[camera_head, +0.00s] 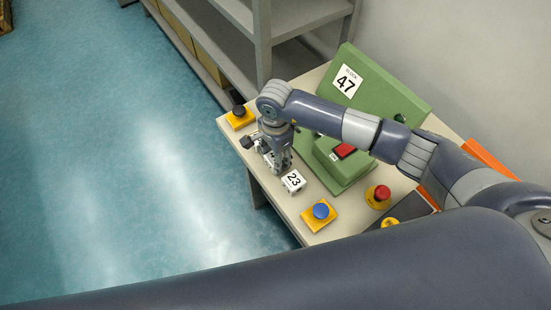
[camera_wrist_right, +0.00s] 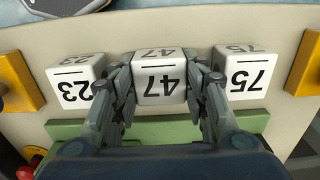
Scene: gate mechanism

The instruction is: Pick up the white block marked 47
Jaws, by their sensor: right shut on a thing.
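The white block marked 47 (camera_wrist_right: 160,82) is in the middle of the right wrist view, its digits upside down there. My right gripper (camera_wrist_right: 161,74) is shut on it, one finger against each side. In the head view my right gripper (camera_head: 277,160) points down at the table's left edge and hides this block. I cannot tell whether the block touches the table. My left gripper is not in view.
White block 23 (camera_wrist_right: 76,82) and white block 75 (camera_wrist_right: 245,76) stand close on either side of the fingers. A green fixture (camera_head: 380,90) carries a "BLOCK 47" sign (camera_head: 347,82). Blue (camera_head: 320,211) and red (camera_head: 381,193) buttons stand nearby. Grey shelving (camera_head: 262,40) is behind.

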